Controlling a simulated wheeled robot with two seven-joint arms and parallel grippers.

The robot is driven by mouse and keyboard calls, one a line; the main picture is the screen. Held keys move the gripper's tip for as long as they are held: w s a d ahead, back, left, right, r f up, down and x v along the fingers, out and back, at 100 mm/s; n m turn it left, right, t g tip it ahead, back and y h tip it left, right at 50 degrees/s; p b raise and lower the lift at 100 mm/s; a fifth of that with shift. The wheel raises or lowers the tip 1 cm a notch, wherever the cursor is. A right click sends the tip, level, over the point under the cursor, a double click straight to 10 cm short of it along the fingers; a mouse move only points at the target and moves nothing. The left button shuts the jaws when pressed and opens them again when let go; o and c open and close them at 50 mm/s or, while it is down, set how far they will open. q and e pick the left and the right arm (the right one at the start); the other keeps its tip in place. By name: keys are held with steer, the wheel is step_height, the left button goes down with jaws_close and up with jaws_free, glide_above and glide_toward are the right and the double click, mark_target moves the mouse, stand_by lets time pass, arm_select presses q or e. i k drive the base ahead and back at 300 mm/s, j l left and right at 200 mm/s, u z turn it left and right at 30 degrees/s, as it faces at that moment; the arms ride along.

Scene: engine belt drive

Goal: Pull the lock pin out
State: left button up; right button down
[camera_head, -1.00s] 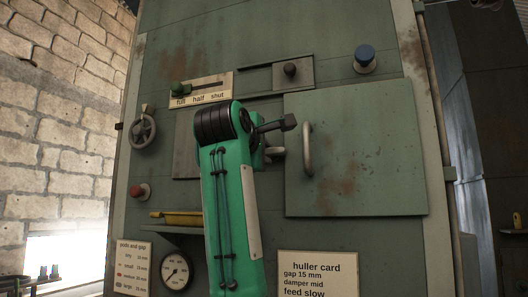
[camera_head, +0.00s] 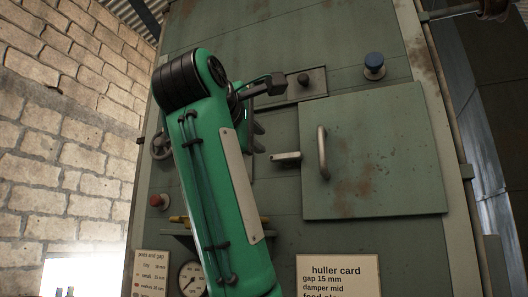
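A short pale grey bar (camera_head: 286,158) sticks out at the left edge of the closed hatch door (camera_head: 385,150), beside its upright handle (camera_head: 322,153). It may be the lock pin, but I cannot tell for sure. My green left arm rises in front of the panel, and my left gripper (camera_head: 265,88) is at its upper end, above and left of the bar and apart from it. The wrist partly hides the gripper, so its opening does not show clearly. My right gripper is not in view.
A dark knob on a slide plate (camera_head: 314,85) and a blue button (camera_head: 374,64) sit above the hatch. A red button (camera_head: 159,201), a gauge (camera_head: 193,277) and a huller card (camera_head: 338,276) are lower. My arm partly hides a handwheel (camera_head: 161,146).

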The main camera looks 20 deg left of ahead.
mark_target(156, 200)
steer(key=u, duration=1.3)
